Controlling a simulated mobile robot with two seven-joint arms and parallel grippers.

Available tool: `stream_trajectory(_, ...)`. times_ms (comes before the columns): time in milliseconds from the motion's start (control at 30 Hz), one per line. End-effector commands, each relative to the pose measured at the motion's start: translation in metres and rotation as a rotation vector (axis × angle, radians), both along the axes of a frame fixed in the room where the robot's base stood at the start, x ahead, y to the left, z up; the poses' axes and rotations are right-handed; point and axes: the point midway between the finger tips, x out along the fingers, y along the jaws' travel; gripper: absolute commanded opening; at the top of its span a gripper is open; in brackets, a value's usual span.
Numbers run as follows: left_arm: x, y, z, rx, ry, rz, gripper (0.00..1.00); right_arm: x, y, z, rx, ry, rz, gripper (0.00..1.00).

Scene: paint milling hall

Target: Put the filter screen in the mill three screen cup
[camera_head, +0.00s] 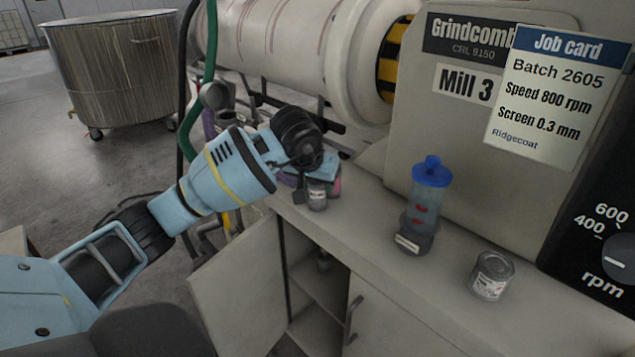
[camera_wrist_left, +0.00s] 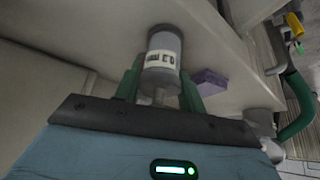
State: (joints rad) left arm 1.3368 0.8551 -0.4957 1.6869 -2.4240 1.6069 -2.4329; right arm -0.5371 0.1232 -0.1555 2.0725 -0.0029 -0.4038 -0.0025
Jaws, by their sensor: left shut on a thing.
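My left gripper (camera_head: 308,181) is over the far end of the bench and points down. In the left wrist view its two green fingers (camera_wrist_left: 160,88) are shut on the filter screen (camera_wrist_left: 162,50), a small grey cylinder with a white label. The label looks upside down and seems to read 0.3 mm. In the head view the filter screen (camera_head: 317,196) shows just below the gripper, partly hidden by it. A grey, round, cup-like fitting (camera_head: 215,96) stands by the green hose, left of the bench; I cannot tell if it is the screen cup. My right gripper is not in view.
The bench (camera_head: 375,225) holds a blue-lidded clear container (camera_head: 427,200) and a small labelled can (camera_head: 492,275). A cabinet door (camera_head: 242,285) hangs open. The Mill 3 panel (camera_head: 466,84) and job card (camera_head: 556,95) stand behind.

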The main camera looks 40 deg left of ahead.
Motion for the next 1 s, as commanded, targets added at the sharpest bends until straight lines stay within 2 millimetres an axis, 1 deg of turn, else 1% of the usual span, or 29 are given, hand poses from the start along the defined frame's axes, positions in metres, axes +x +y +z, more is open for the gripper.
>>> stream_trajectory(33,0.0,0.0,-0.001,0.001,-0.002,0.0,0.11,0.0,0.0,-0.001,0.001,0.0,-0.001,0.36)
stream_trajectory(67,0.0,0.0,-0.002,0.0,0.0,0.0,0.41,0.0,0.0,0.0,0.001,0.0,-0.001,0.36)
stream_trajectory(200,0.0,0.0,-0.002,0.0,0.0,0.0,0.59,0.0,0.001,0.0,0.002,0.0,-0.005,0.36)
stream_trajectory(233,0.0,0.0,-0.002,0.0,0.0,0.0,0.62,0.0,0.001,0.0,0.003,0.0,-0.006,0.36)
stream_trajectory(500,0.0,0.0,-0.001,0.0,0.0,0.0,0.62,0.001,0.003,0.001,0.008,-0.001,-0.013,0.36)
stream_trajectory(633,-0.002,0.0,0.007,0.001,-0.001,0.001,0.62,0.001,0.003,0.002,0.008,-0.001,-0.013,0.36)
stream_trajectory(767,-0.011,-0.003,0.025,0.002,-0.003,0.001,0.62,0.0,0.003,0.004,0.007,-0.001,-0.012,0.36)
stream_trajectory(1000,-0.034,-0.012,0.067,0.001,-0.004,0.0,0.62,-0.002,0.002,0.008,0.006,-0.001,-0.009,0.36)
